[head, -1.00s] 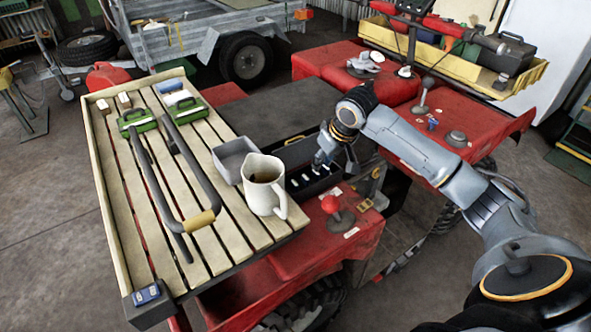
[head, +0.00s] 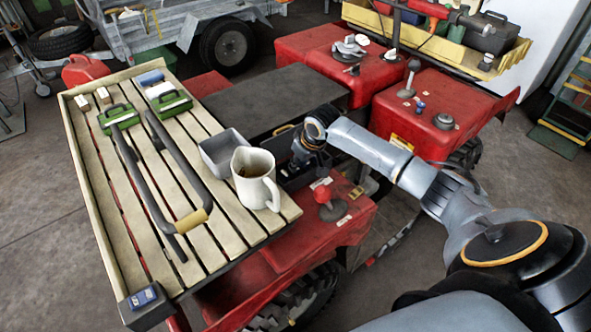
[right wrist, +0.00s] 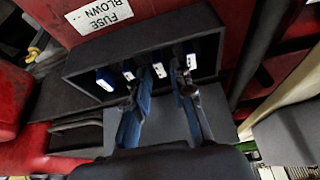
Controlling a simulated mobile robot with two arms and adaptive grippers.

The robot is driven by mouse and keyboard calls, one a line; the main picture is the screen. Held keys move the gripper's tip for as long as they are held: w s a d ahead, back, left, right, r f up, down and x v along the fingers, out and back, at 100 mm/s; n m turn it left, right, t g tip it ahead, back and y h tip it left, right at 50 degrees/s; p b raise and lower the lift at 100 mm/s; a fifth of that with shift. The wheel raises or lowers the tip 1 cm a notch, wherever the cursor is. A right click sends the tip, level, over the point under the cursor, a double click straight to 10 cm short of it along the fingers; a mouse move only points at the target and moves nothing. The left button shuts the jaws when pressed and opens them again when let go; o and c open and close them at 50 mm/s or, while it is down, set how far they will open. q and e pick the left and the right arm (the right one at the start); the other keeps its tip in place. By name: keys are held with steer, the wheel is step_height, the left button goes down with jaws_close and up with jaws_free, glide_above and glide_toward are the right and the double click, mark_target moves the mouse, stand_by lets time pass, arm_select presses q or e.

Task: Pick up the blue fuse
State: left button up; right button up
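A dark fuse box (right wrist: 215,48) in the right wrist view holds a row of several small fuses with pale faces. The leftmost fuse (right wrist: 104,80) and the rightmost fuse (right wrist: 191,61) show blue edges. My right gripper (right wrist: 163,72) has its two fingers apart at the row, with a pale-faced fuse (right wrist: 158,70) showing between the tips. I cannot tell whether either finger touches it. In the head view my right gripper (head: 302,158) is over the dark box beside the mug, hiding most of the fuses. My left gripper is not in view.
A white mug (head: 256,180) and a grey tray (head: 222,152) stand close left of my right gripper. A red-knobbed lever (head: 323,196) is just in front. A small blue piece (head: 421,106) is on the red fender.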

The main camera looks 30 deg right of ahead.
steer(key=x, duration=0.3)
steer(key=shift+s, duration=0.1)
steer(key=shift+c, duration=0.6)
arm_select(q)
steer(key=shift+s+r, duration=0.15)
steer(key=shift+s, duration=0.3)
arm_select(e)
jaws_close()
steer(key=shift+r, duration=0.6)
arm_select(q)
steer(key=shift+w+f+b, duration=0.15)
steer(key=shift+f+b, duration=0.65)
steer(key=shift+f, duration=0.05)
arm_select(e)
steer(key=s+a+r, duration=0.6)
steer(key=s+r, duration=0.5)
steer(key=s, duration=0.1)
steer(key=shift+s+r, duration=0.3)
steer(key=shift+r, duration=0.05)
